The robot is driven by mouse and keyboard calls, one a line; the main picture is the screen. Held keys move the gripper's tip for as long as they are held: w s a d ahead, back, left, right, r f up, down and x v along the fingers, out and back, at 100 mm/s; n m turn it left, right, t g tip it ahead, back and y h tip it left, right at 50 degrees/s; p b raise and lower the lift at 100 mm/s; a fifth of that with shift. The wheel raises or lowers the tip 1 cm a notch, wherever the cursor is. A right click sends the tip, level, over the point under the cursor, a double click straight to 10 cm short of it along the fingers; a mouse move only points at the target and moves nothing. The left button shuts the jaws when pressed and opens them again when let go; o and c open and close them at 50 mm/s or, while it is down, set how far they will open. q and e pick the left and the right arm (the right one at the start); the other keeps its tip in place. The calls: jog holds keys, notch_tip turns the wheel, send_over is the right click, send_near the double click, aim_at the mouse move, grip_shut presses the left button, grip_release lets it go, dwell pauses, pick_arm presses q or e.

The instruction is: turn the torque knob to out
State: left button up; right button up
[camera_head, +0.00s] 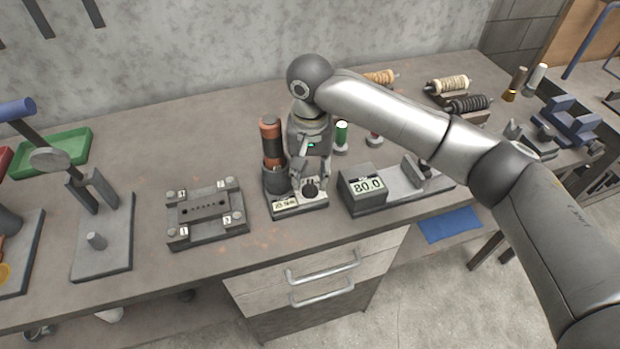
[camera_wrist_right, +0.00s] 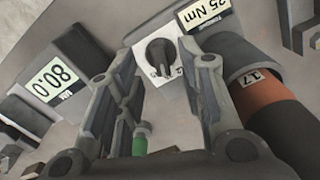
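The torque knob (camera_head: 310,190) is a small black dial on the grey base of the driver station (camera_head: 298,205). The base carries a label that reads 25 Nm in the right wrist view (camera_wrist_right: 205,17). In that view the knob (camera_wrist_right: 161,54) sits on a white dial plate, between and beyond the fingertips. My right gripper (camera_wrist_right: 160,75) is open and empty, its fingers apart on either side of the knob. In the head view the right gripper (camera_head: 311,184) hangs just above the knob. The dial's markings are too small to read. My left gripper is not in view.
An orange and black driver (camera_head: 271,142) stands upright close beside the right gripper. A display box reading 80.0 (camera_head: 364,188) is on the other side. A numbered plate fixture (camera_head: 206,212) lies to the left.

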aim_at(310, 188)
jog(key=shift+f, duration=1.5)
jog(key=shift+c, duration=0.3)
grip_shut()
